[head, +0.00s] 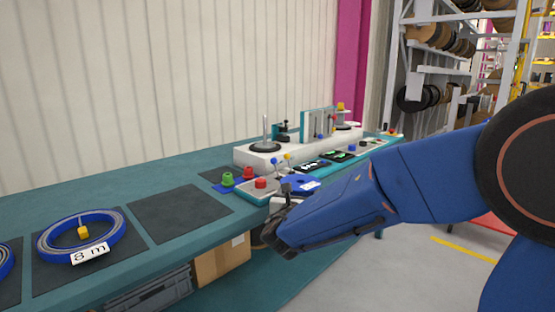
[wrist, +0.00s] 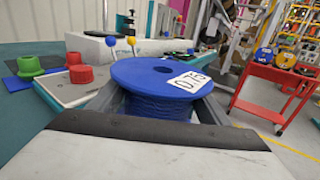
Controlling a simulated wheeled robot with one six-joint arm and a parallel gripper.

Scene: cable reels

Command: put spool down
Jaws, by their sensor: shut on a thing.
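A blue spool (wrist: 160,88) with a white label reading 0.75 is upright between the fingers of my gripper (wrist: 158,108), which is shut on it. In the head view the spool (head: 300,185) shows partly behind my gripper (head: 284,205), near the front edge of the teal bench (head: 160,183). Whether the spool's underside touches anything is hidden. A grey plate (wrist: 60,88) with a red button and small knobs lies just behind and left of the spool.
A bare dark mat (head: 180,212) lies left of the plate. A blue coil (head: 50,238) labelled 8 m lies on another mat. Green and red pieces (head: 227,179) stand beside the plate. A white machine base (head: 250,156) is behind. A red cart (wrist: 275,90) stands at right.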

